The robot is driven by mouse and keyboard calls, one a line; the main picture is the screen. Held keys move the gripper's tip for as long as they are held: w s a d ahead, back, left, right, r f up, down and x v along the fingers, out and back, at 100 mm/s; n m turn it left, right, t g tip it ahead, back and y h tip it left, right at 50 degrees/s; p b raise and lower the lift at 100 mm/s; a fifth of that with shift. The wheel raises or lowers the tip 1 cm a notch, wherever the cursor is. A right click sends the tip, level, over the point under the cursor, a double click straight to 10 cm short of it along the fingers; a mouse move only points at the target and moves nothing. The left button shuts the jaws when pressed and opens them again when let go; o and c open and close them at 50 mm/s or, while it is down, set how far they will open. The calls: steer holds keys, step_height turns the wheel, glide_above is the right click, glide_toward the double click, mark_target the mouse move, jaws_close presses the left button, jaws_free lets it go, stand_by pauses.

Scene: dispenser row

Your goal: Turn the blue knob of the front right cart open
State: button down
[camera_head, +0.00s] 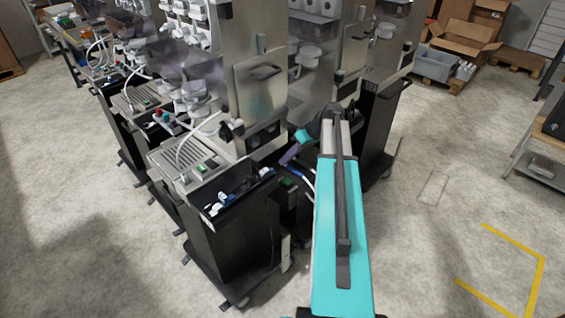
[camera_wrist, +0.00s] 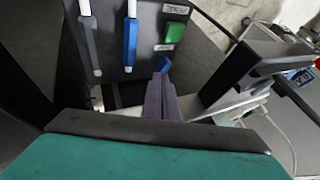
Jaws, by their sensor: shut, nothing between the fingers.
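The blue knob (camera_wrist: 162,64) shows in the wrist view on a dark panel, just below a green button (camera_wrist: 175,32) with small white labels. My gripper (camera_wrist: 161,80) has its purple fingers together and empty, with the tips right in front of the knob's lower edge. I cannot tell whether they touch it. In the head view my gripper (camera_head: 287,159) reaches in at the right side of the front right cart (camera_head: 235,230). The knob itself cannot be made out there.
A blue-and-white tube (camera_wrist: 130,40) and a grey one (camera_wrist: 88,40) hang left of the knob. A grey bracket-like part (camera_wrist: 235,85) stands close on the right. Other carts stand behind in the head view. Open concrete floor (camera_head: 430,235) lies to the right.

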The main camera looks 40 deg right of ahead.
steer(key=d+r, duration=0.1)
steer(key=r, duration=0.1)
steer(key=s+d+r+p, duration=0.1)
steer(key=d+r, duration=0.1)
steer(key=shift+d, duration=0.25)
